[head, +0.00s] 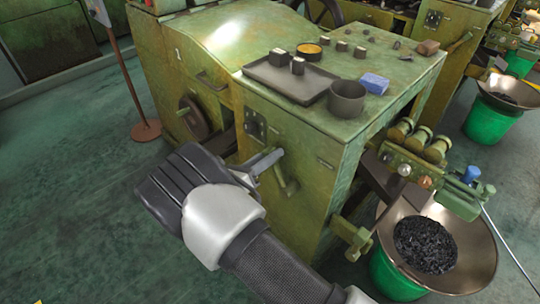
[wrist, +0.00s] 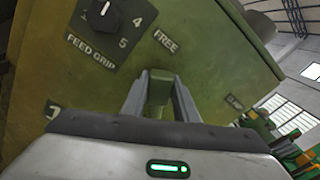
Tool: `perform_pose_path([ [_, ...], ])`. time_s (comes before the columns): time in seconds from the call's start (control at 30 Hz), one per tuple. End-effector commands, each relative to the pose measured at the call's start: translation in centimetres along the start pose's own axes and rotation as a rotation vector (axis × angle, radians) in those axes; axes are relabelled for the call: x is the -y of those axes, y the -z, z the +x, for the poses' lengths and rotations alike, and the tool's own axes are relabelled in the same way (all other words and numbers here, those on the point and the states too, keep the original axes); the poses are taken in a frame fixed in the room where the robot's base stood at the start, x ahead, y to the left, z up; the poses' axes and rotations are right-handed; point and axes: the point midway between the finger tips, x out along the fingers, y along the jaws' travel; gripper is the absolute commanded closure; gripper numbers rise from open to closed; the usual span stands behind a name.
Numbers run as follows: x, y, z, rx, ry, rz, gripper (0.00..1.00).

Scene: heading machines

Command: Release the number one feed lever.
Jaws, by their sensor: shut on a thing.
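The green heading machine marked 1 (head: 178,100) stands in front of me. The number one feed lever (head: 288,183) is a green handle on its near side. It also shows in the wrist view as a green piece (wrist: 158,92) between my two fingers. My gripper (head: 268,162) is shut on the lever from the left; in the wrist view its fingers (wrist: 160,97) stand on either side of it. The dark dial (wrist: 104,18) marked FEED GRIP and a FREE label (wrist: 166,41) sit above the fingers on the machine's face. Part of the lever is hidden by my gripper.
On the machine top are a dark tray (head: 270,82), a dark pot (head: 346,98) and a blue block (head: 374,83). A wide pan (head: 474,248) of dark pieces rests on a green bucket (head: 394,275) at the right. Floor at the left is open around a post (head: 145,131).

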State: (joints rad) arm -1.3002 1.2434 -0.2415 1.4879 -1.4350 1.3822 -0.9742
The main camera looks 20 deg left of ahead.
Motion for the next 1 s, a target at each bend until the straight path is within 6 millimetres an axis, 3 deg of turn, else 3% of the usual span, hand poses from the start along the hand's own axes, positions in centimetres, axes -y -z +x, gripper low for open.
perform_pose_path([
  [0.07,-0.2,0.1,-0.2,0.0,-0.008,-0.007,1.0],
  [0.1,-0.2,0.1,-0.2,0.0,-0.008,-0.007,0.72],
  [0.2,-0.2,0.1,-0.2,0.0,-0.008,-0.006,0.55],
  [0.5,-0.1,0.0,-0.1,0.0,-0.004,-0.003,0.55],
  [0.63,-0.1,0.0,-1.0,0.001,-0.004,-0.002,0.55],
  [0.77,-0.1,-0.1,-3.4,0.001,-0.008,-0.003,0.55],
  [1.0,-0.1,0.0,-9.3,0.002,-0.008,-0.004,0.55],
])
